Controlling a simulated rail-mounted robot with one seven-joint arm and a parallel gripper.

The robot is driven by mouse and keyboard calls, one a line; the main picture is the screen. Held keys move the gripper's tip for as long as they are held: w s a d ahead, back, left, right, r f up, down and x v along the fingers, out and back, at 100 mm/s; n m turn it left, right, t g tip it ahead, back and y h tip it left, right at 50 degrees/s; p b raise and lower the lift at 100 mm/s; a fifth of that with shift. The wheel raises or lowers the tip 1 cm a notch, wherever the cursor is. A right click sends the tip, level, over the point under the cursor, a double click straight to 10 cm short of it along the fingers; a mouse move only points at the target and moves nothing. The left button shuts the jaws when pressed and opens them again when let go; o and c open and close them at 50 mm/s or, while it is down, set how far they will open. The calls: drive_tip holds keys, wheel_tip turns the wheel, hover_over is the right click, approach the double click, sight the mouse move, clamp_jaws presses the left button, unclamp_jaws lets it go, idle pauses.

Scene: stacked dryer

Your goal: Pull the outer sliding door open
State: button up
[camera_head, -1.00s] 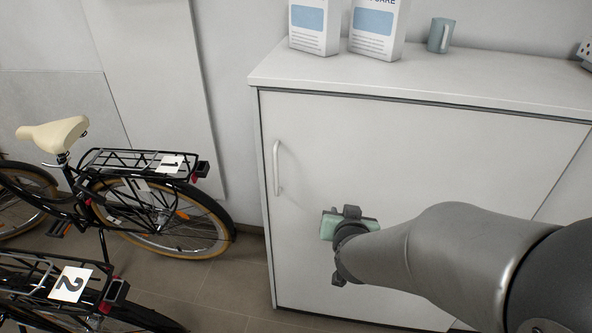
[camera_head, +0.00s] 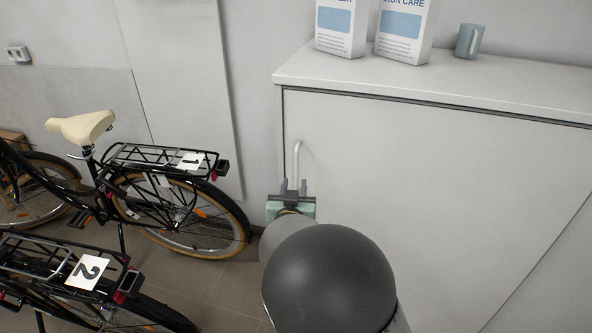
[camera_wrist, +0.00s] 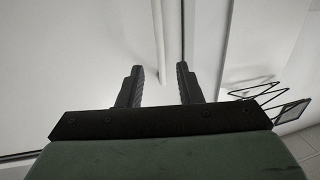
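The outer sliding door (camera_head: 400,190) is a large flat white panel on the front of a white cabinet. Its pale vertical bar handle (camera_head: 297,158) is near the door's left edge. My gripper (camera_head: 293,184) is at the handle's lower part in the head view, with its two dark fingers apart. In the wrist view, the handle (camera_wrist: 158,40) appears between the fingertips of my open gripper (camera_wrist: 160,70), with a gap on each side. I cannot tell how deep it sits between them. A dark vertical seam runs just right of the handle there.
Two boxes (camera_head: 341,25) (camera_head: 403,30) and a grey-blue mug (camera_head: 468,41) stand on the cabinet top (camera_head: 450,84). Black bicycles numbered 1 (camera_head: 190,160) and 2 (camera_head: 88,271) stand to the left. Some tiled floor (camera_head: 215,285) is clear between them and the cabinet.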

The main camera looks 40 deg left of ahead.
sight(297, 169)
drive_tip(key=x, duration=0.7)
clamp_jaws()
